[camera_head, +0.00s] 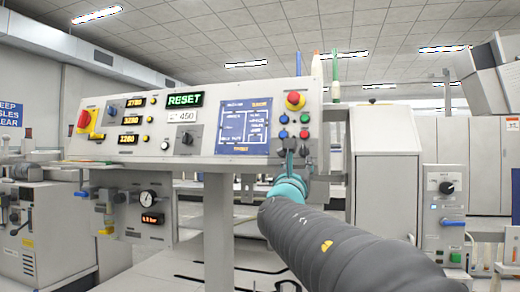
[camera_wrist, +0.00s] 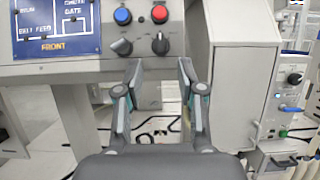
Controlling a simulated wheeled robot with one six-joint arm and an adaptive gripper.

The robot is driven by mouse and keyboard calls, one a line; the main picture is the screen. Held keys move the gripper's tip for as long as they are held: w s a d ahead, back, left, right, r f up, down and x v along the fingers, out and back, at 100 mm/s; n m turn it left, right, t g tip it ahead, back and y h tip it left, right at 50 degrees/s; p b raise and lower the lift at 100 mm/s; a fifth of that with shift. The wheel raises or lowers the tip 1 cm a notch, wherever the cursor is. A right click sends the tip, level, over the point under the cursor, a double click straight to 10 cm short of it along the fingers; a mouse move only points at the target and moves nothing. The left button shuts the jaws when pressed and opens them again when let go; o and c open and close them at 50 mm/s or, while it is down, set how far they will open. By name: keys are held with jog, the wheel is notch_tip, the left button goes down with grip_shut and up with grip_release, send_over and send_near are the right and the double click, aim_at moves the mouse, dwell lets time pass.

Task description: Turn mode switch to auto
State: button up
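Two rotary knobs sit side by side at the lower right of the control panel, below blue and red buttons. No readable label shows which one is the mode switch. My gripper (camera_wrist: 160,73) is open and empty, its fingers spread just below the knobs, with the right knob between them in the picture. In the head view my gripper (camera_head: 292,162) is at the panel's lower right and partly hides the knobs.
The panel has a blue screen (camera_head: 248,125), a RESET display (camera_head: 185,100), another selector knob (camera_head: 187,139) and a red emergency button (camera_head: 295,101). A grey cabinet (camera_head: 384,165) stands close to the right of my gripper. A side box (camera_head: 446,208) has its own black knob.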

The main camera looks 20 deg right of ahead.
aim_at(303, 149)
jog(key=p+x, duration=0.2)
jog(key=x, duration=0.7)
jog(key=shift+w+d, duration=0.2)
grip_shut()
